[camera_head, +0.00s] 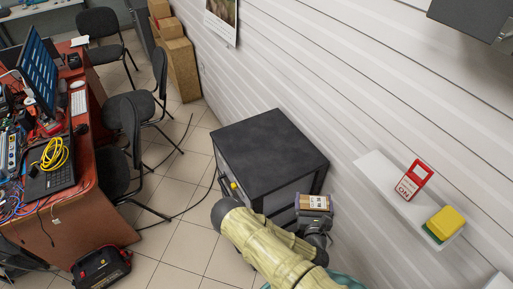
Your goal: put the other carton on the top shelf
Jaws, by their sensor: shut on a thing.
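A small brown carton (312,202) with a white label is in my gripper (315,213), at the lower middle of the view. My gripper is shut on the carton, and its fingers are partly hidden by the carton and my arm. The carton appears beside the front right edge of a dark cabinet (265,150); I cannot tell whether they touch. A white wall shelf (385,180) is to the right of my gripper. I cannot tell from this view whether it is the top shelf.
Brown boxes (180,60) are stacked by the far wall. A cluttered red desk (90,215) and several black chairs stand at left.

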